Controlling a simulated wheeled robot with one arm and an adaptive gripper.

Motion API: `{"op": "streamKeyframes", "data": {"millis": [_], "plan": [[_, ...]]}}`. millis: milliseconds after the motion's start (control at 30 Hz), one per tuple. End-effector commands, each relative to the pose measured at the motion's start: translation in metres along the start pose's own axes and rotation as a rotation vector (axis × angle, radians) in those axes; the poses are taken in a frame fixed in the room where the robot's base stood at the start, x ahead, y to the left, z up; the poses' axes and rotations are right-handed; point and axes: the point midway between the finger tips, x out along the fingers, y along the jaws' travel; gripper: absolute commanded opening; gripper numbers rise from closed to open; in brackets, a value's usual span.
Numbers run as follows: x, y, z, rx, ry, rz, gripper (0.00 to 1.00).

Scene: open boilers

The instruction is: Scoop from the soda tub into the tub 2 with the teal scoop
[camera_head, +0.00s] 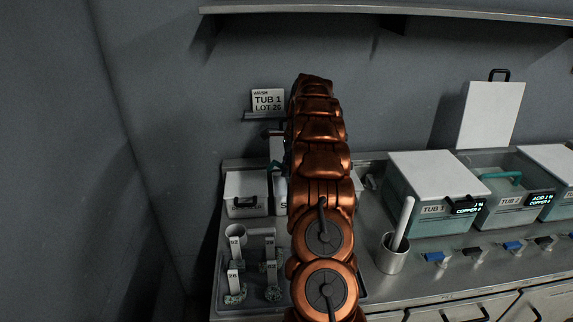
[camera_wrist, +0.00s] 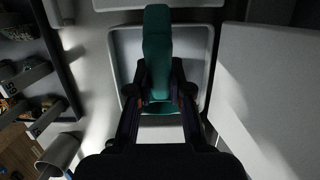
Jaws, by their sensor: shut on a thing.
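The teal scoop (camera_wrist: 158,45) is held in my gripper (camera_wrist: 160,88), whose dark fingers are shut on it in the wrist view. The scoop is over or inside an open, pale square tub (camera_wrist: 205,60), likely the soda tub; I cannot tell whether it touches the contents. In the head view my arm hides the gripper and most of that tub; a white front with an "S" (camera_head: 282,208) peeks out beside the arm. Tub 2 (camera_head: 510,203) stands open at the right, with a teal bar (camera_head: 500,176) across its opening.
Lidded tub 1 (camera_head: 425,175) stands between my arm and tub 2. A metal cup (camera_head: 391,257) with a white-handled tool is in front of it. A tray (camera_head: 250,300) with tagged pieces lies at left. A white panel (camera_head: 490,115) leans on the wall. A shelf (camera_head: 400,12) runs above.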

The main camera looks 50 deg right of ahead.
Motion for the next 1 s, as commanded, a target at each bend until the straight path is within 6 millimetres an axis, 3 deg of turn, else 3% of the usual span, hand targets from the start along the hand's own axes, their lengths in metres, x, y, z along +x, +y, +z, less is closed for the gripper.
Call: {"op": "streamKeyframes", "data": {"millis": [433,1000], "plan": [[0.033,0.0,-0.007,0.001,-0.001,0.001,0.0],[0.037,0.0,-0.009,0.0,0.0,0.0,0.0]]}}
